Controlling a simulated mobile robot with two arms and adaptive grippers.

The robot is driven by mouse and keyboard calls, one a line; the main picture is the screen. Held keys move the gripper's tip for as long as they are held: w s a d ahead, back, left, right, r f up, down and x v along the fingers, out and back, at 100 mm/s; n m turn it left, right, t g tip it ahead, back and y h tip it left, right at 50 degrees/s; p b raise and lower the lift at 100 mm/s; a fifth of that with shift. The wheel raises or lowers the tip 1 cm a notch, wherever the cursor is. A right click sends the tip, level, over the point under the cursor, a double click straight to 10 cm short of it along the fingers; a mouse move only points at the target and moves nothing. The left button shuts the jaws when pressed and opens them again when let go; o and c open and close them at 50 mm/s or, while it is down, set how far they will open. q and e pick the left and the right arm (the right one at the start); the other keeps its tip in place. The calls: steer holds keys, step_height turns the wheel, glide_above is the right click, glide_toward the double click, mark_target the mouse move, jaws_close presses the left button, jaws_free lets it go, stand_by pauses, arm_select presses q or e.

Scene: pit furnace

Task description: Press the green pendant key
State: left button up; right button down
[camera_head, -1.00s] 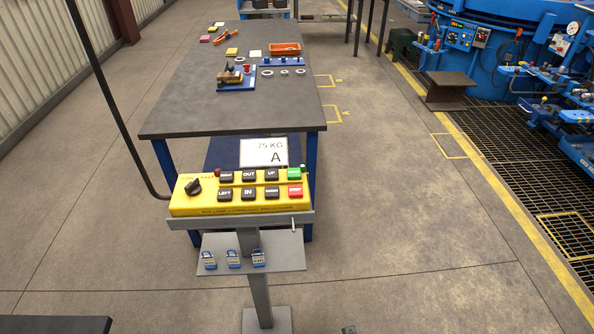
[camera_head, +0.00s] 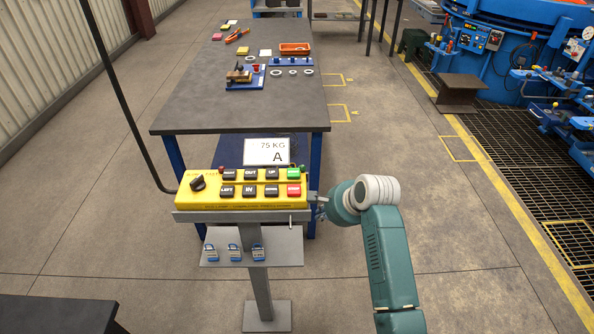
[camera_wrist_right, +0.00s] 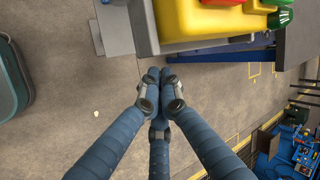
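The yellow pendant (camera_head: 215,201) lies on a grey stand, with a black knob and two rows of keys. The green key (camera_head: 294,173) is at the right end of the back row, above the red key (camera_head: 293,189). My right gripper (camera_head: 319,206) is just right of the pendant, partly hidden by my wrist. In the right wrist view its fingers (camera_wrist_right: 160,76) are closed together with nothing between them, apart from the pendant. The green key (camera_wrist_right: 281,18) shows there at the upper right. My left gripper is out of view.
A dark pole rises at the pendant's left.

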step_height(320, 180, up, 8)
steer(key=w+m, duration=0.1)
step_height(320, 180, up, 14)
steer(key=m+t+y, duration=0.1)
steer(key=m+y, duration=0.2)
steer(key=m, duration=0.1)
glide_above(295, 174)
steer(key=shift+a+f, duration=0.1)
steer(key=shift+f, duration=0.05)
step_height(295, 174, down, 7)
steer(key=b, duration=0.7)
steer(key=shift+b, duration=0.35)
steer(key=shift+p, duration=0.35)
steer(key=shift+f, duration=0.8)
